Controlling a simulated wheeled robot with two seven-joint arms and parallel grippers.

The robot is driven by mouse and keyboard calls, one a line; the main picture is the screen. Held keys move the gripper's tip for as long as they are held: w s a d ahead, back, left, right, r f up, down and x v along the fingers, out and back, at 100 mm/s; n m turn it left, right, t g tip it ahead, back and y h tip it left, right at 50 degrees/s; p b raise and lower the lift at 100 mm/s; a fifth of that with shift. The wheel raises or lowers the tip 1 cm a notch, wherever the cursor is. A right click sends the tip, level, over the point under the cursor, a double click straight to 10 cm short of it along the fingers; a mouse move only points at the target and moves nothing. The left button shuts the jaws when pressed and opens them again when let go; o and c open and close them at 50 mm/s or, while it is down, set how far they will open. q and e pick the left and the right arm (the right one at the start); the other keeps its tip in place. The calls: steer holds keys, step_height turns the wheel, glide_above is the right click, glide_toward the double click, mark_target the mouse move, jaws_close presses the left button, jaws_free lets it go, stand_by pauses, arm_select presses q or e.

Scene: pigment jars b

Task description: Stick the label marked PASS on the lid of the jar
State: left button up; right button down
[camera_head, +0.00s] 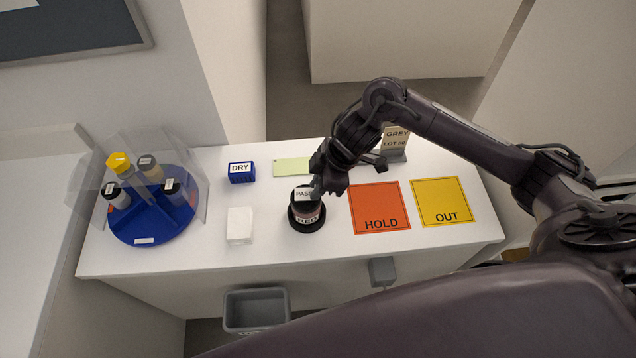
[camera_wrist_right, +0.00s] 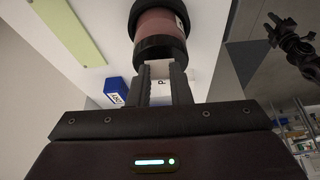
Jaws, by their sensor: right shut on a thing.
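The jar (camera_head: 307,219) stands on the white table, with a black lid, a reddish body and a printed band on its side. It also shows in the wrist view (camera_wrist_right: 160,23), its black lid towards my fingers. My right gripper (camera_head: 317,186) is at the lid and shut on the white PASS label (camera_head: 303,193); part of the label shows between the fingers in the wrist view (camera_wrist_right: 162,72). The label is over the lid; I cannot tell whether it touches. A dark jointed part (camera_wrist_right: 290,40), probably my left gripper, shows in the wrist view; its jaws are unclear.
A blue DRY box (camera_head: 241,172), a white block (camera_head: 239,225) and a green strip (camera_head: 292,167) lie nearby. Orange HOLD (camera_head: 380,208) and yellow OUT (camera_head: 441,202) mats are right. A blue turntable (camera_head: 150,229) with several jars and clear panels is left. A grey sign (camera_head: 396,143) stands behind.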

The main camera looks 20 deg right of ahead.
steer(key=shift+f+b, duration=0.35)
steer(key=shift+f, duration=0.3)
stand_by(0.4)
steer(key=c, duration=1.3)
jaws_free()
steer(key=shift+o, duration=0.2)
steer(key=shift+r, duration=0.15)
step_height(320, 180, up, 6)
steer(key=p, duration=0.6)
